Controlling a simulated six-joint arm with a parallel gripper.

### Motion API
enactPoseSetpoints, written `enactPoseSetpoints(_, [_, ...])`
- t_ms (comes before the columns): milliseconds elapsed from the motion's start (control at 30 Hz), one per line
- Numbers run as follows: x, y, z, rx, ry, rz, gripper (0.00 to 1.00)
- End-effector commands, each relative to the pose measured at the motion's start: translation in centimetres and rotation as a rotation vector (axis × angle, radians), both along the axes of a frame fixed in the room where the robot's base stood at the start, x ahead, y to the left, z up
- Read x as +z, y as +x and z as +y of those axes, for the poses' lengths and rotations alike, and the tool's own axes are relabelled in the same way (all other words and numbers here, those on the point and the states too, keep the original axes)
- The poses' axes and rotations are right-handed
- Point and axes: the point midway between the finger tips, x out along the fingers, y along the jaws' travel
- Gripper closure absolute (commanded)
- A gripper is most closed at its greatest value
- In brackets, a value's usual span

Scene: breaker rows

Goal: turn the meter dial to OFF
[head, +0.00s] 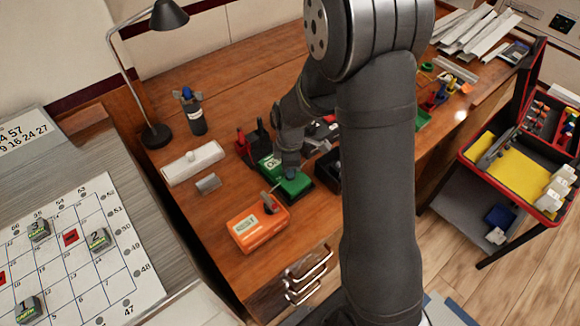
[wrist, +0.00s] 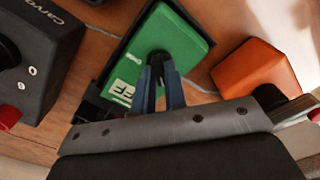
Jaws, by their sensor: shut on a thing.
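A green device with a dark surround (head: 295,187) lies on the wooden bench; I take it for the meter. In the wrist view its green face (wrist: 185,42) carries a pale label (wrist: 121,90) with partly covered letters, of which "FF" can be read. My gripper (head: 290,171) points down onto this face. In the wrist view its two blue-grey fingers (wrist: 159,70) are closed together on a small dark round dial (wrist: 158,56). The fingers hide most of the dial, so I cannot tell its pointer's direction.
An orange box (head: 257,230) with a pale label sits close to the green device. A dark box (wrist: 38,55) is on its other side. Bare bench lies left of the orange box.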

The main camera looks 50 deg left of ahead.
Motion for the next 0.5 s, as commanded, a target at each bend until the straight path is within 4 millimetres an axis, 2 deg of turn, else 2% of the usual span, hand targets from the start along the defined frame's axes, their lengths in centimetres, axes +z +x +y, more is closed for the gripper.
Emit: enactPoseSetpoints(500, [0.04, 0.01, 0.04, 0.072, 0.001, -0.001, 1.0])
